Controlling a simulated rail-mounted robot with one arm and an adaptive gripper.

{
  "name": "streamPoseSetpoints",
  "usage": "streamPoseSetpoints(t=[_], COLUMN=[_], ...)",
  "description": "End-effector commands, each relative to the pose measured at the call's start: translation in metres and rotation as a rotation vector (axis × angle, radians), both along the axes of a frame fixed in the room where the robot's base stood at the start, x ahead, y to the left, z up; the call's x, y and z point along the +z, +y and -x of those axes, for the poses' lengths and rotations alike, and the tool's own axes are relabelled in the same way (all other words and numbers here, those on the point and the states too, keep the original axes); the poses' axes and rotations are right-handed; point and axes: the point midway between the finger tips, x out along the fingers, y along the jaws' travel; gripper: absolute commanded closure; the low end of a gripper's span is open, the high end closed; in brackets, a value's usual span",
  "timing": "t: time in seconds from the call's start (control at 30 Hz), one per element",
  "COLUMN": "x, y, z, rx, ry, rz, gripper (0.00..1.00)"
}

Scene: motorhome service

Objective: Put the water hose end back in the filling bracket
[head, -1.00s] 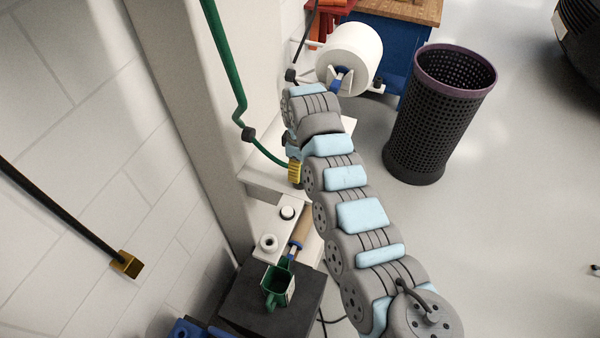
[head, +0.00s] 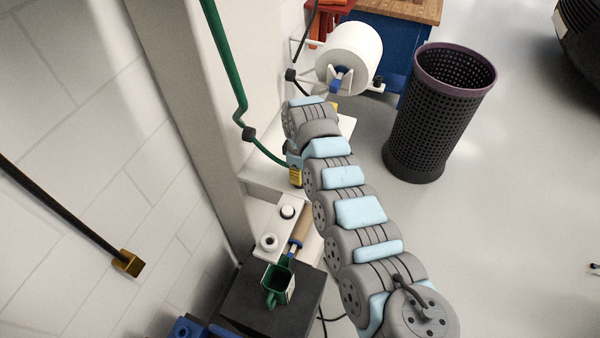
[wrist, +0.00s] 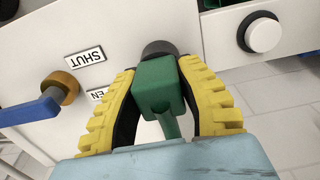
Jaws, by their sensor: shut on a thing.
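A green hose (head: 227,62) comes down the wall, bends and runs right toward my gripper (head: 296,177), which is partly hidden by my arm in the head view. In the wrist view the two yellow ribbed fingers of my gripper (wrist: 157,72) are shut on a green block-shaped hose end (wrist: 158,88). A dark grey round part (wrist: 159,48) sits just past the green block, in front of a white panel (wrist: 190,30). I cannot tell whether it touches the panel. I cannot tell which part is the filling bracket.
A blue lever (wrist: 30,112) on a brass fitting and a SHUT label (wrist: 85,57) are on the left in the wrist view. A white knob (wrist: 262,35) is at right.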

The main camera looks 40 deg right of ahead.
Motion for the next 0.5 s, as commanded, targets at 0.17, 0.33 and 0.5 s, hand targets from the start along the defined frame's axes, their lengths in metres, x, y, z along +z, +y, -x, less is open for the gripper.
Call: streamPoseSetpoints(t=[0.17, 0.33, 0.5], x=[-0.002, 0.004, 0.027], y=[0.001, 0.0, 0.0], z=[0.0, 0.0, 0.0], rx=[0.0, 0.0, 0.0], ry=[0.002, 0.0, -0.003], rz=[-0.001, -0.001, 0.001], gripper=[1.0, 1.0, 1.0])
